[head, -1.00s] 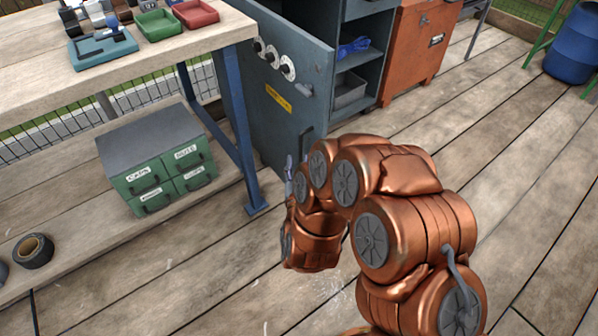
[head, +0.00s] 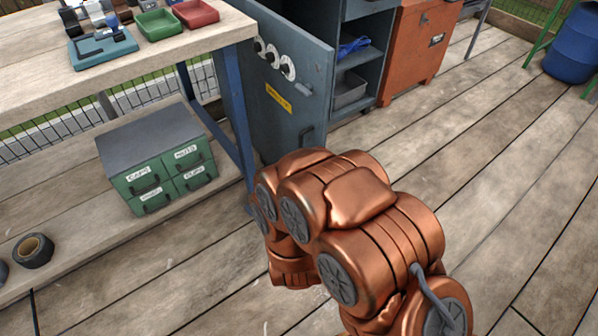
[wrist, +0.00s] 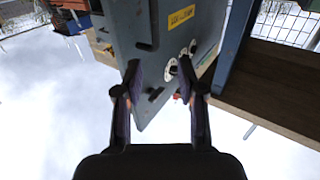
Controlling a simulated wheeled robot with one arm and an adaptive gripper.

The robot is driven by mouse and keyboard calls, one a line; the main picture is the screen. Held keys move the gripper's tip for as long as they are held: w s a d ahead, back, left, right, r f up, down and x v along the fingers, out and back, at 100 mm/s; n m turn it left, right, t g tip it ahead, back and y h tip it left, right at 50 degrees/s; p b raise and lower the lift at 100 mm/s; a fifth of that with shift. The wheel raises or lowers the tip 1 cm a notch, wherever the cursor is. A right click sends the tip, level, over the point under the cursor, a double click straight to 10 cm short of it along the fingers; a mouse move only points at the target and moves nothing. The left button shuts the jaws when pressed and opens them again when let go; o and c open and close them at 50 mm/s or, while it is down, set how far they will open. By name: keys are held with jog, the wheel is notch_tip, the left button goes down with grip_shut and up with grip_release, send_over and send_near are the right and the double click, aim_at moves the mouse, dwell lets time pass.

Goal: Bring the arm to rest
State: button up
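My copper-coloured arm (head: 345,205) is folded in the lower middle of the head view, in front of the open cabinet door. My gripper is hidden behind the arm there. In the wrist view my gripper (wrist: 160,82) shows two dark fingers spread apart with nothing between them. The grey cabinet door (wrist: 165,40) lies beyond the fingers, with its yellow label and round knobs. Whether the fingers touch the door cannot be told, but a gap seems to show.
The grey cabinet stands open, with a blue coil (head: 353,46) and a grey bin (head: 350,90) on its shelves. A workbench (head: 190,50) with trays is at left, a green drawer unit (head: 160,165) below it. An orange cabinet (head: 420,45) stands right.

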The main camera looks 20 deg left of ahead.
jog(key=w+d+r+m+g+h+p, duration=0.35)
jog(key=d+r+g+p, duration=0.2)
jog(key=r+p, duration=0.35)
jog(key=s+d+r+g+p, duration=0.4)
jog(key=d+r+p, duration=0.5)
jog(key=d+r, duration=0.3)
jog(key=s+d+r+g+h+p, duration=0.2)
jog(key=s+d+r+g+p, duration=0.2)
jog(key=s+d+r+p, duration=0.3)
jog(key=s+d+r+m+g+h+p, duration=0.1)
jog(key=s+d+r+g+p, duration=0.3)
jog(key=s+d+r, duration=1.2)
jog(key=s+r+h+p, duration=0.1)
jog(key=s+r+p, duration=0.1)
jog(key=s, duration=0.3)
jog(key=shift+g+p, duration=0.35)
jog(key=shift+p, duration=0.1)
jog(key=shift+d+m, duration=0.1)
jog(key=shift+m, duration=0.15)
